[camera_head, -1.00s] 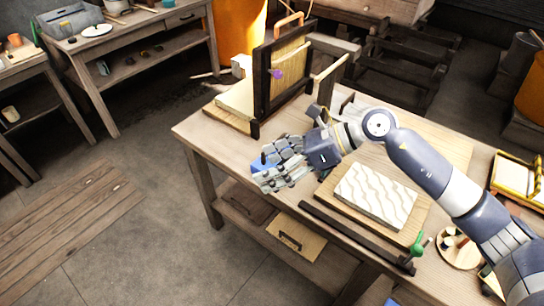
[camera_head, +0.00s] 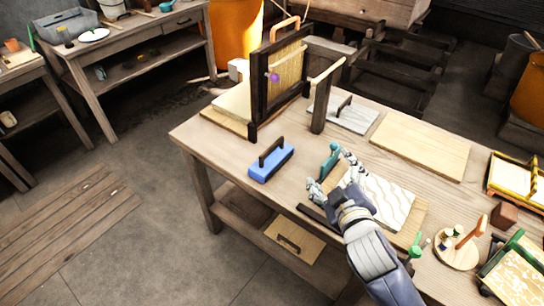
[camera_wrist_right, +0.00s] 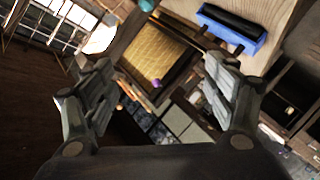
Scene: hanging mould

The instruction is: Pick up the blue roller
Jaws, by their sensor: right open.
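The blue tool (camera_head: 270,165), a blue block with a black bar on top, lies near the front left edge of the workbench. It also shows at the top of the right wrist view (camera_wrist_right: 220,30). I cannot make out a rolling part on it. My right gripper (camera_head: 336,176) is open, to the right of the blue tool and apart from it, by the left side of the wavy white panel (camera_head: 385,200). A teal upright piece (camera_head: 329,162) stands just beyond its fingers, partly hidden. Nothing shows between the fingers (camera_wrist_right: 160,98) in the wrist view. My left gripper is out of view.
A dark upright frame (camera_head: 258,95) with a tan screen stands behind the blue tool on the workbench (camera_head: 225,152). A grey board with a handle (camera_head: 345,112) and a plain wooden board (camera_head: 420,145) lie farther back. Green-handled tools stand at right.

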